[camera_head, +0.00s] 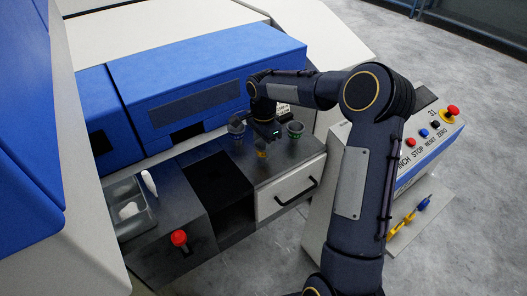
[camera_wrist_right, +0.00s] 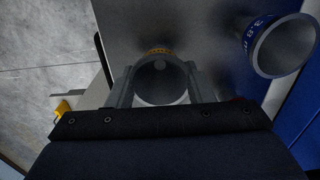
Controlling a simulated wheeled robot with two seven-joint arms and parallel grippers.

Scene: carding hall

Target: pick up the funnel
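A small grey, round-mouthed vessel with a yellow band (camera_wrist_right: 160,53) sits between the two fingers of my right gripper (camera_wrist_right: 160,72). It looks like the funnel, but its lower part is hidden. The fingers flank it closely on both sides; whether they press on it I cannot tell. In the head view my right gripper (camera_head: 264,137) points down at the metal worktop, and a yellow patch (camera_head: 261,154) shows just below it. A similar grey vessel with a blue label (camera_wrist_right: 283,45) stands apart, and also shows left of the gripper (camera_head: 236,128). My left gripper is out of view.
A green-marked vessel (camera_head: 295,131) stands right of the gripper. A dark open recess (camera_head: 222,184), a red knob (camera_head: 179,238) and a metal tray (camera_head: 122,190) lie to the left. The blue machine (camera_head: 205,75) rises behind; a button panel (camera_head: 428,135) stands right.

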